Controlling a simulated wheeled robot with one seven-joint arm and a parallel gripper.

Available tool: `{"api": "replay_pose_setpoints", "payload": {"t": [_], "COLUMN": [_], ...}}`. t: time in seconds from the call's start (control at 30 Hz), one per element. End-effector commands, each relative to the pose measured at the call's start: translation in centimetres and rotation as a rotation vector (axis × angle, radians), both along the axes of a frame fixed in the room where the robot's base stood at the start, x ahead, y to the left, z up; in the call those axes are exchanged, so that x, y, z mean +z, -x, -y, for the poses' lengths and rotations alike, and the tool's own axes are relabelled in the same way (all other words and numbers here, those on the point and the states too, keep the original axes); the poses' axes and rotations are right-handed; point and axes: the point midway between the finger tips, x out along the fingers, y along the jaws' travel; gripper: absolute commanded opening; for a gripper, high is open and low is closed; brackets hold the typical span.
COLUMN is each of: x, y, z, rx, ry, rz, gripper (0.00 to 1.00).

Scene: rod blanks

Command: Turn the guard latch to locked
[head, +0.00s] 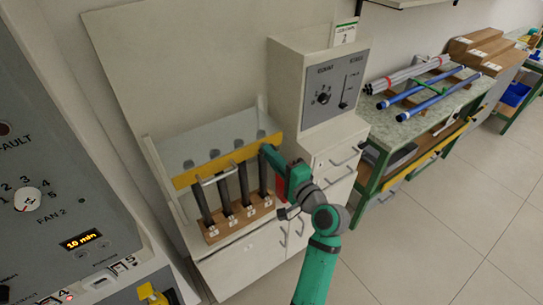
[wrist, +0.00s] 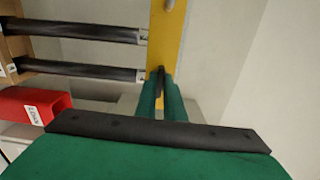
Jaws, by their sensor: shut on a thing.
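The yellow guard bar (head: 215,162) runs across the front of a rack of dark rods, with a pale handle (head: 217,175) on it. In the wrist view the yellow bar (wrist: 163,40) runs up the picture. My gripper (head: 266,150) is at the right end of the bar. In the wrist view my gripper's green fingers (wrist: 161,92) are shut on a small dark piece (wrist: 160,75) against the bar, which looks like the guard latch. The fingers hide most of it, so I cannot read its turn or any lock mark.
Several dark rods (head: 243,184) stand in a numbered wooden block (head: 240,218) below the bar. A red labelled box (wrist: 36,106) is close beside my gripper. A grey control panel (head: 335,88) stands to the right, and a fan panel (head: 60,190) at left. The floor at right is clear.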

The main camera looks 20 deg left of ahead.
Motion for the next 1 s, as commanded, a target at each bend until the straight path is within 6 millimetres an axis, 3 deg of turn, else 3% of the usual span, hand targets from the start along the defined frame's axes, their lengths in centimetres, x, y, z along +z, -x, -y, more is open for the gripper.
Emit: {"api": "replay_pose_setpoints", "payload": {"t": [0.6, 0.7, 1.0], "x": [-0.24, -0.22, -0.11], "y": [0.09, 0.09, 0.05], "z": [-0.02, -0.03, 0.06], "rx": [0.002, 0.002, 0.0], "ry": [0.029, 0.029, 0.027], "rz": [0.031, 0.031, 0.032], "gripper": [0.0, 0.27, 0.27]}}
